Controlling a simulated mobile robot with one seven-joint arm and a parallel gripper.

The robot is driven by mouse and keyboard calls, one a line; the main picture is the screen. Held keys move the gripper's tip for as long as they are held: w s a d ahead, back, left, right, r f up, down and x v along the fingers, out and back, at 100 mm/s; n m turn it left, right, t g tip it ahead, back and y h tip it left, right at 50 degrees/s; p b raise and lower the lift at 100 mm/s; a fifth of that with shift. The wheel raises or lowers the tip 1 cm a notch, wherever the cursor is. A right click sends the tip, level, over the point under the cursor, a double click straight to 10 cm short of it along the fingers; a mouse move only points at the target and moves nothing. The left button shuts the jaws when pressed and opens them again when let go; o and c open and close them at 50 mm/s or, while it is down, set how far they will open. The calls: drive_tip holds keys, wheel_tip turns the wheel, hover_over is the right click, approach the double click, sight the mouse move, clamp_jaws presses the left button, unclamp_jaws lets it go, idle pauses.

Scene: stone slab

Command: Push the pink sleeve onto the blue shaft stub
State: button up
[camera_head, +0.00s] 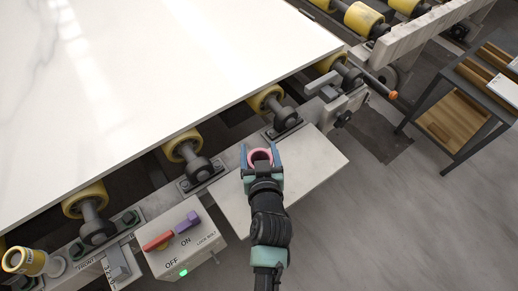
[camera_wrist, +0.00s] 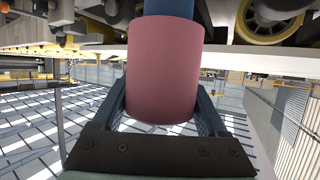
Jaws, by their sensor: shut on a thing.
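The pink sleeve (camera_head: 260,154) is held between the two fingers of my gripper (camera_head: 260,160), over the pale plate beside the roller line. In the wrist view, the sleeve (camera_wrist: 166,68) stands upright between the dark blue fingers, and my gripper (camera_wrist: 165,112) is shut on it. A blue cylinder (camera_wrist: 172,8), apparently the shaft stub, shows directly above the sleeve's upper end. I cannot tell whether it enters the sleeve or lies behind it. I cannot make out the stub in the head view.
A white stone slab (camera_head: 150,80) lies on yellow rollers (camera_head: 182,145). A switch box (camera_head: 182,240) with red and purple levers stands left of my gripper. The pale plate (camera_head: 310,170) extends to the right. A dark shelf cart (camera_head: 460,110) stands farther right, with open floor before it.

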sight(259, 159)
drive_tip(key=shift+f+b, duration=1.6)
drive_tip(key=shift+f, duration=0.25)
drive_tip(key=o, duration=1.4)
drive_tip(key=shift+c, duration=0.2)
drive_tip(key=shift+s, duration=0.15)
drive_tip(key=v, duration=1.2)
drive_tip(key=shift+s+r, duration=0.2)
drive_tip(key=shift+s, duration=0.15)
